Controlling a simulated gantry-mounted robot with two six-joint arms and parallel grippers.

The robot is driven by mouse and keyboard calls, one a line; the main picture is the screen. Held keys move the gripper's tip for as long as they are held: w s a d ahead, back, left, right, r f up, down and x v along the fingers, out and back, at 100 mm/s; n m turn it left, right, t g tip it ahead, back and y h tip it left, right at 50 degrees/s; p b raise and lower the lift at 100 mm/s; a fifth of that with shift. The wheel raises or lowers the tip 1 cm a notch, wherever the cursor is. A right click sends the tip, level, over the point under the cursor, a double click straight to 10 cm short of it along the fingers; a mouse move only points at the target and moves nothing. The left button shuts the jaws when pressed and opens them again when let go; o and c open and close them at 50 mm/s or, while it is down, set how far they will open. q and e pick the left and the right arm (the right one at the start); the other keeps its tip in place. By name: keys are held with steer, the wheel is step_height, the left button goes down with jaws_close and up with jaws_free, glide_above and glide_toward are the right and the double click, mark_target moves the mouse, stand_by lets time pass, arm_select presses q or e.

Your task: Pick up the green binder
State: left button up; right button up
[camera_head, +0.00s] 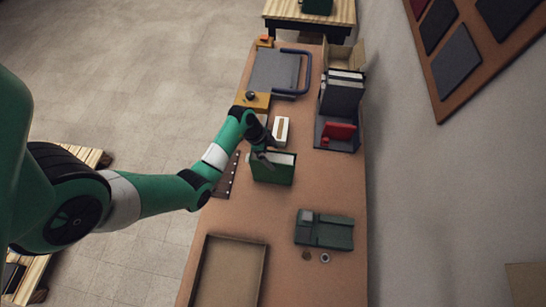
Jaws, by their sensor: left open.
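The green binder (274,173) stands on the brown table near the middle of the view, with pale page edges showing along its top. My left gripper (263,154) is open, at the binder's upper left end. Its dark fingers overlap the binder's top edge in the view, and I cannot tell if they touch it. The fingertips are small and partly hidden. My right gripper is not in view.
A white box (281,130) lies just behind the binder. A dark organiser with grey binders (341,93) and a red item (339,132) stands at the back right. A green-grey device (324,231) and an empty tray (229,272) are nearer.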

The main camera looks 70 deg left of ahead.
arm_select(q)
steer(key=x, duration=0.1)
steer(key=b+x, duration=0.1)
steer(key=x, duration=0.1)
steer(key=shift+s+d+f, duration=0.15)
steer(key=shift+d+f, duration=0.05)
steer(key=shift+d, duration=0.05)
steer(key=shift+f, duration=0.25)
steer(key=shift+f+p, duration=0.25)
steer(key=shift+p, duration=0.05)
steer(key=shift+c, duration=0.3)
jaws_close()
